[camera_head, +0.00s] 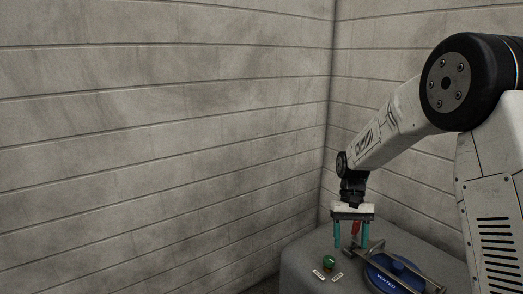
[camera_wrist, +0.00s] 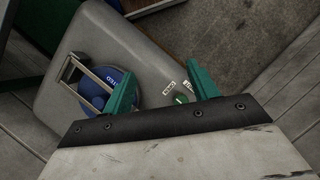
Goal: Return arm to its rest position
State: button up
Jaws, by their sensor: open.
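My gripper (camera_head: 351,243) points down over a grey console (camera_head: 300,264), its two teal fingers apart with nothing seen held between them. In the wrist view my gripper (camera_wrist: 163,88) also shows its fingers spread, above the console (camera_wrist: 112,38). A green button (camera_head: 328,263) sits on the console top, below and left of the fingers. It shows in the wrist view (camera_wrist: 181,99) near the right finger. A small red part (camera_head: 355,228) shows between the fingers in the head view; I cannot tell what it belongs to.
A blue round cap (camera_head: 384,279) with white lettering and a metal bar frame (camera_head: 418,273) over it lie on the console, right of the button. Two small label plates (camera_head: 319,274) are beside the button. Block walls (camera_head: 160,130) meet in a corner behind. The space above the console's left is clear.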

jog(key=s+r+t, duration=0.2)
jog(key=s+r, duration=0.3)
jog(key=s, duration=0.6)
jog(key=s+d+r+t, duration=0.1)
jog(key=s+r+t, duration=0.1)
jog(key=s+r, duration=0.4)
jog(key=s+r+n+t, duration=0.1)
jog(key=s+r, duration=0.5)
jog(key=s, duration=0.9)
jog(key=shift+s+d+r+t, duration=0.15)
jog(key=shift+s+t, duration=0.15)
jog(key=shift+t, duration=0.2)
